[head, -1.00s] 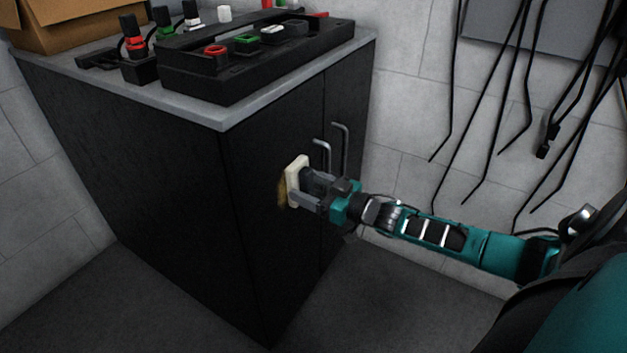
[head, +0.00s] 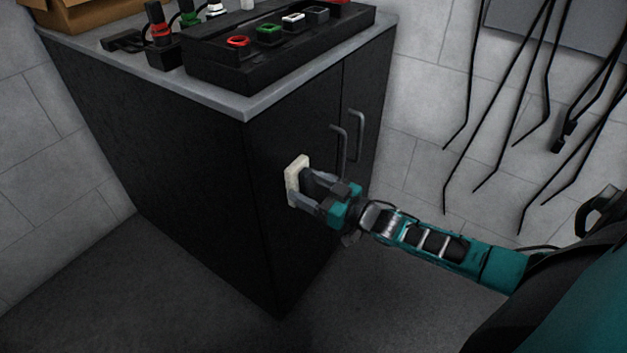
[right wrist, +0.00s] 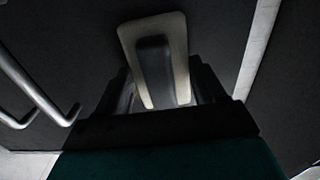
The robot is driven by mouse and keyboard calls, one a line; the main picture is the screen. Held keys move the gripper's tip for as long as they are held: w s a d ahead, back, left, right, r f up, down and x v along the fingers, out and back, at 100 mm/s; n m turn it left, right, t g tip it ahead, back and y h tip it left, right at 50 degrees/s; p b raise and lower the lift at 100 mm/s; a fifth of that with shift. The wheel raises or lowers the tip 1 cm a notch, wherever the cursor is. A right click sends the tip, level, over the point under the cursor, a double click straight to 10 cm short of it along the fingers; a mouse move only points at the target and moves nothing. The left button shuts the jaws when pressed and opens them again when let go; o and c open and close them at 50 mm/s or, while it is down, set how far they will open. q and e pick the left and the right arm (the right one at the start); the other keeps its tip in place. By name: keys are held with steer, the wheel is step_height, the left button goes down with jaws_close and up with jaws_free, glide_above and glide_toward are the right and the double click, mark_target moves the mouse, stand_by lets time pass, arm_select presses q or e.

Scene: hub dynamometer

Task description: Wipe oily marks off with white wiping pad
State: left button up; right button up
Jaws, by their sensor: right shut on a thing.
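The white wiping pad (head: 295,181) is a cream-white rectangular plate with a dark grip block on its back. It is held upright against, or very close to, the black cabinet door (head: 270,230). My right gripper (head: 309,189) is shut on the pad's dark grip block. In the right wrist view the pad (right wrist: 127,42) shows past the fingers, with its grip block (right wrist: 155,70) between them. No oily mark shows on the bare part of the door now; the patch behind the pad is hidden. My left gripper is out of view.
Two metal door handles (head: 338,150) stick out just right of the pad. The grey cabinet top (head: 245,105) holds a black tray (head: 210,75) with coloured pieces. Black cables (head: 500,120) hang on the right wall. The floor in front is clear.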

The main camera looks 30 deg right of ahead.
steer(key=shift+r+p, duration=0.8)
steer(key=shift+r, duration=0.15)
steer(key=shift+d+f, duration=0.15)
steer(key=shift+d, duration=0.1)
steer(key=shift+w+d+b, duration=0.5)
steer(key=shift+d+b, duration=0.15)
steer(key=shift+d, duration=0.45)
steer(key=shift+w+d+b, duration=0.5)
steer(key=shift+d+b, duration=0.2)
steer(key=shift+d, duration=0.45)
steer(key=shift+w+d+b, duration=0.5)
steer(key=shift+d+b, duration=0.15)
steer(key=shift+d, duration=0.45)
